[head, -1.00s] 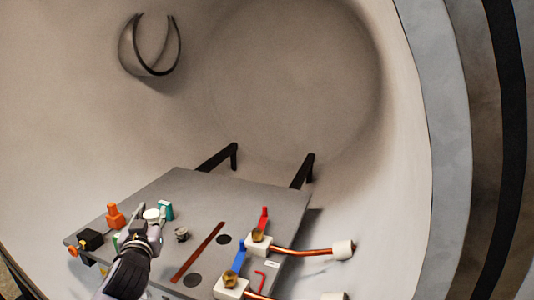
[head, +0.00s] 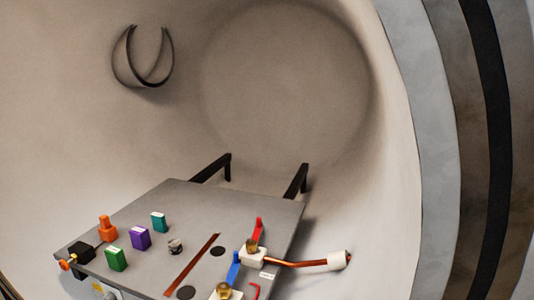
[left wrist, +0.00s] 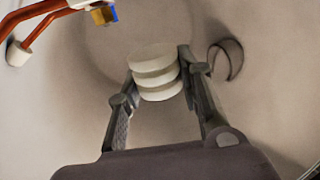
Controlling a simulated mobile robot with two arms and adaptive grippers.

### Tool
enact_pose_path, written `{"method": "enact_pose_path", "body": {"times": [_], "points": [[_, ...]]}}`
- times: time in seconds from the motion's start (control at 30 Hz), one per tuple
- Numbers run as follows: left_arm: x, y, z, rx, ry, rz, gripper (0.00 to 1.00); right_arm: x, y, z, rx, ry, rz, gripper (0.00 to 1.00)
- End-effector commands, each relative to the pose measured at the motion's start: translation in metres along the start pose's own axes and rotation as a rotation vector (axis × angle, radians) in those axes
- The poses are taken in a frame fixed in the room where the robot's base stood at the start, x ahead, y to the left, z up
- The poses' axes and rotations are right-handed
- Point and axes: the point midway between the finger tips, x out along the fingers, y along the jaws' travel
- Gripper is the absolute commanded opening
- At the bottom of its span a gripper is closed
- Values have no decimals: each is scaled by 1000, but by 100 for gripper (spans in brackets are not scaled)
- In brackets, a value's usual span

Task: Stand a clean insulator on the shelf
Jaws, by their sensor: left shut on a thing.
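My left gripper (left wrist: 157,66) is shut on a clean white ribbed insulator (left wrist: 155,78) in the left wrist view. The insulator sits between the fingertips, clear of any surface in that view. The head view does not show this gripper. The grey flat shelf (head: 195,204) lies in the lower part of the head view, inside the furnace. A small grey, dark-marked piece (head: 175,246) stands on it; it looks like a soiled insulator. My right gripper is in neither view.
Teal (head: 159,222), purple (head: 141,238) and green (head: 116,259) blocks stand on the shelf's left, near an orange object (head: 107,228) and a black clamp (head: 80,252). A rust-coloured slot (head: 191,266) and dark round holes mark its middle. Copper rods (head: 295,263) lie right.

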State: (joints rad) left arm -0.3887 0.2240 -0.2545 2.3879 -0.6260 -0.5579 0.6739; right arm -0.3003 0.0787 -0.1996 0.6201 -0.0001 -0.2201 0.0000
Motion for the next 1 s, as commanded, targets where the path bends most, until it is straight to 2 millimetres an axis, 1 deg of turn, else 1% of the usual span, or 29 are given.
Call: {"method": "enact_pose_path", "body": {"times": [0.17, 0.4, 0.6, 0.8, 1.0], "points": [[-14, 3, 7, -9, -5, 7, 3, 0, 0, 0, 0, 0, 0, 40], [-48, 4, 25, -18, -9, 12, 3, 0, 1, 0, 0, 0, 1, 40], [-72, 2, 32, -9, -4, 4, 2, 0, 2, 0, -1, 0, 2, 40], [-81, 1, 33, -4, 0, 0, 2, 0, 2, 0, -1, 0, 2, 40], [-81, 1, 33, -1, 2, 1, 2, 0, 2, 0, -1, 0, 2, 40]]}}
